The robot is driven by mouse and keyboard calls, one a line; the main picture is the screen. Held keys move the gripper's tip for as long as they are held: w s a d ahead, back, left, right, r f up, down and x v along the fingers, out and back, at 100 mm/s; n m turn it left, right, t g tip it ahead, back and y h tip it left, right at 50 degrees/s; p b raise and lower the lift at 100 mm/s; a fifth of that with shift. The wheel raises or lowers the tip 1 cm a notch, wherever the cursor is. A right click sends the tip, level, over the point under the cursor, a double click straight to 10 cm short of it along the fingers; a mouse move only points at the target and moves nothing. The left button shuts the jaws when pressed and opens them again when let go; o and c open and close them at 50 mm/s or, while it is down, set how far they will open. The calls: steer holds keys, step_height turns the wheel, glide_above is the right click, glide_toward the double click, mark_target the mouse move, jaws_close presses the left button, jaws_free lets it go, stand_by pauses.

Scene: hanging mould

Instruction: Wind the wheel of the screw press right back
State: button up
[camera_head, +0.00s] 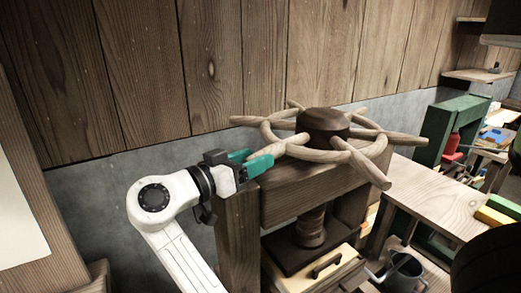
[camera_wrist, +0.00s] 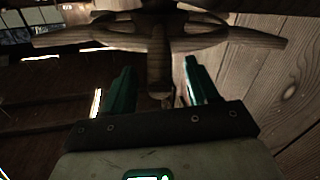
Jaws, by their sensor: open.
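The screw press has a wooden wheel (camera_head: 370,147) with several spoke handles around a dark hub (camera_head: 322,122), on top of a wooden frame (camera_head: 290,197). Its turned screw (camera_head: 310,228) shows below the crossbeam. My gripper (camera_head: 254,161) has green fingers and is at the wheel's left side, by the end of a handle (camera_head: 285,148). In the wrist view my gripper (camera_wrist: 157,85) is open, with a handle (camera_wrist: 158,62) pointing in between the two fingers. The fingers stand apart from it; whether one touches it I cannot tell.
A plank wall (camera_head: 230,60) stands close behind the wheel. A wooden bench (camera_head: 440,205) lies to the right, with a green frame (camera_head: 448,125) beyond it.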

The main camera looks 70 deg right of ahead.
steer(key=shift+x, duration=1.3)
jaws_close()
